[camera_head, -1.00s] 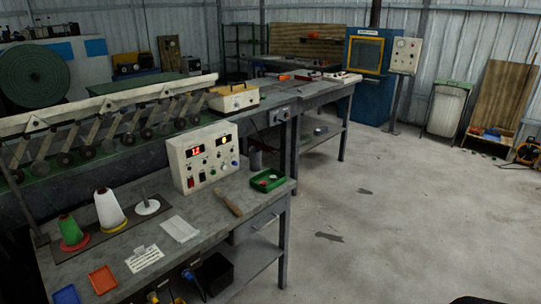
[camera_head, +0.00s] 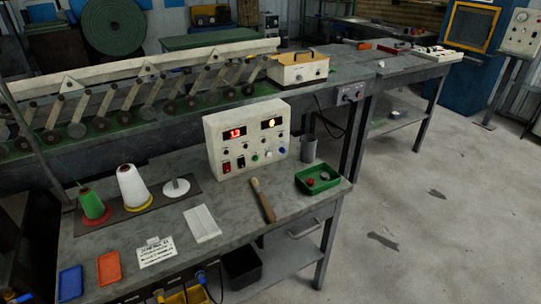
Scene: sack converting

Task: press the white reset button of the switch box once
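A cream control box (camera_head: 214,135) with red and yellow digit displays stands on the grey workbench. Neither of my grippers is in view.
A brush (camera_head: 263,200), a green tray (camera_head: 333,186), a white pad (camera_head: 202,223) and thread cones (camera_head: 133,187) lie or stand on the workbench (camera_head: 225,258). A cream case with a handle (camera_head: 298,70) sits on the bench behind. Open floor (camera_head: 440,190) lies to the right.

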